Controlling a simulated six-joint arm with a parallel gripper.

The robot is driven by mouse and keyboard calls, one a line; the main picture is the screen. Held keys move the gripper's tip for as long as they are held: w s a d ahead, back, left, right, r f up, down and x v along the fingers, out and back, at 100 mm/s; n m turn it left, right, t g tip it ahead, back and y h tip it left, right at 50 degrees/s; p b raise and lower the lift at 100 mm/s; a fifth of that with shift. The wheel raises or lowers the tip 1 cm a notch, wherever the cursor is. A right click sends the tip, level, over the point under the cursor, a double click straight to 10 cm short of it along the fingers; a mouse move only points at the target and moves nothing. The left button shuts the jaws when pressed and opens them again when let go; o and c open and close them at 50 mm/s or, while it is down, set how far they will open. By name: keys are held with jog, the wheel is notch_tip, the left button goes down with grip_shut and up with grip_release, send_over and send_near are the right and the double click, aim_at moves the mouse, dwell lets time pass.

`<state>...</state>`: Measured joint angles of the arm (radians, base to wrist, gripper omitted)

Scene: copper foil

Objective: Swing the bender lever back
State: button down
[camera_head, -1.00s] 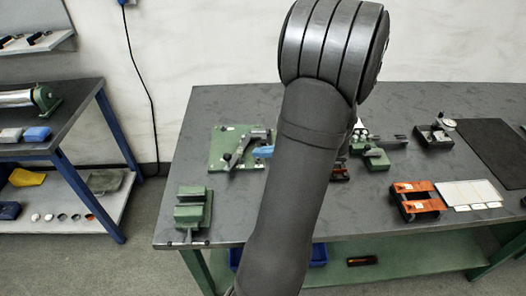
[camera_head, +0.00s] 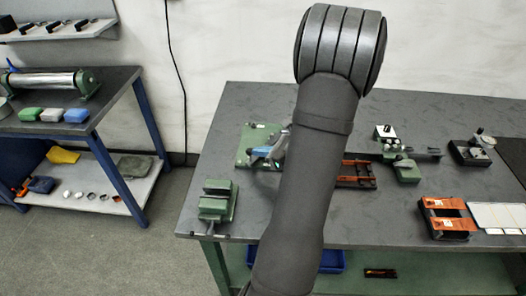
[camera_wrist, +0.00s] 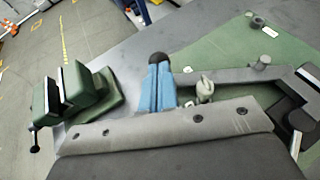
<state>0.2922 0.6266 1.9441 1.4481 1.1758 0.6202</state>
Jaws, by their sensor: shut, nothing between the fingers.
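The bender is a green plate (camera_head: 243,155) with grey metal parts near the bench's left back. It fills the upper right of the wrist view (camera_wrist: 225,45). Its grey lever (camera_wrist: 230,75) runs leftward across the plate there, towards a dark round knob (camera_wrist: 158,58). My gripper has blue fingers (camera_wrist: 158,75), shut with nothing between them. Their tips are at the knob and the lever's left end; I cannot tell whether they touch. In the head view my gripper (camera_head: 258,154) is low over the plate, and my arm and gripper hide part of the bender.
A green vise (camera_head: 217,202) stands at the bench's front left corner, left of my gripper in the wrist view (camera_wrist: 75,95). Orange and black fixtures (camera_head: 447,215), a small green device (camera_head: 405,168) and a dark gauge stand (camera_head: 470,150) lie to the right. Bare bench separates them.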

jog(key=shift+a, duration=0.15)
jog(key=shift+w+a+m+t, duration=0.15)
jog(key=shift+a+m+t, duration=0.25)
jog(key=shift+a, duration=0.05)
jog(key=w+a, duration=0.1)
jog(key=w+a+m+t+h, duration=0.1)
jog(key=a, duration=0.1)
jog(key=w+a+m+t, duration=0.1)
jog(key=a, duration=0.1)
jog(key=shift+w+a+h, duration=0.15)
jog(key=shift+w+h, duration=0.15)
jog(key=w+a, duration=0.1)
jog(key=w, duration=0.1)
jog(key=w+a, duration=0.1)
jog(key=w, duration=0.1)
jog(key=w+a, duration=0.2)
jog(key=shift+w, duration=0.3)
jog(key=shift+w+a, duration=0.2)
jog(key=shift+w, duration=0.65)
jog(key=s+d+r, duration=0.1)
jog(key=s+r, duration=0.1)
jog(key=s, duration=0.4)
jog(key=s+d+r, duration=0.1)
jog(key=s+r, duration=0.2)
jog(key=s, duration=0.3)
jog(key=shift+s+r, duration=0.25)
jog(key=shift+s, duration=0.15)
jog(key=shift+w+f, duration=0.1)
jog(key=shift+w, duration=0.05)
